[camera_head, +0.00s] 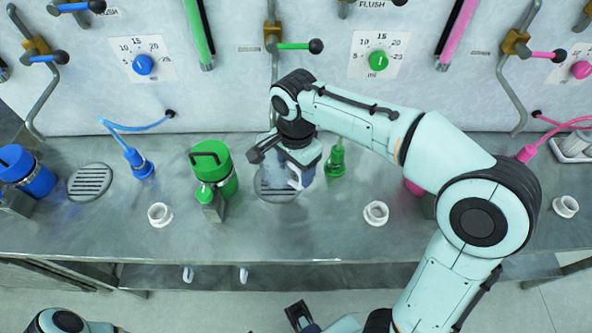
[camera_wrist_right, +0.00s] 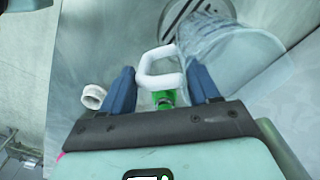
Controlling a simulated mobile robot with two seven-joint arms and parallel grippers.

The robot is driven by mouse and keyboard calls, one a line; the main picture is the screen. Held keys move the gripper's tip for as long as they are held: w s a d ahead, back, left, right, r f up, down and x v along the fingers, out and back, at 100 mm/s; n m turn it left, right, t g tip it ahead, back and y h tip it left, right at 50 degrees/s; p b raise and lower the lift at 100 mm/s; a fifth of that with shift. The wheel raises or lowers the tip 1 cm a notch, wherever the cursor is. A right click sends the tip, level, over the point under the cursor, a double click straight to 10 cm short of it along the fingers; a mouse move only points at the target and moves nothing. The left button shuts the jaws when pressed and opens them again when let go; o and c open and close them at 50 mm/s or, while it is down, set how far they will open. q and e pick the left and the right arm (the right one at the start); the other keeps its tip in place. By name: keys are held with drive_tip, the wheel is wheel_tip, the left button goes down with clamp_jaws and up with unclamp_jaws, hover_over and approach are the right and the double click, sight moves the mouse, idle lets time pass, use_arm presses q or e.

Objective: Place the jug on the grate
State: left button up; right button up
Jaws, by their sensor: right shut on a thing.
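The clear jug (camera_head: 308,172) is mostly hidden by my right arm in the head view. In the right wrist view the jug (camera_wrist_right: 235,62) shows clear walls and a white handle (camera_wrist_right: 161,68). My right gripper (camera_wrist_right: 163,88) is shut on the handle, with a blue finger on each side. The round slotted grate (camera_head: 277,188) lies in the bench under the jug and gripper. The grate (camera_wrist_right: 190,12) also shows beyond the jug in the wrist view. I cannot tell whether the jug touches it. My left gripper (camera_head: 300,316) shows only partly at the bottom edge.
A green canister (camera_head: 213,168) stands left of the grate, and a green connector (camera_head: 337,160) is to its right. White ring fittings (camera_head: 376,213) (camera_head: 160,214) sit near the front of the bench. Another grate (camera_head: 90,182) and a blue canister (camera_head: 27,172) are farther left.

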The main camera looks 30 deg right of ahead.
drive_tip(key=shift+f, duration=0.95)
drive_tip(key=shift+f, duration=0.1)
drive_tip(key=o, duration=0.8)
wheel_tip(320, 180, up, 12)
drive_tip(key=shift+r+p, duration=0.1)
drive_tip(key=shift+p, duration=1.1)
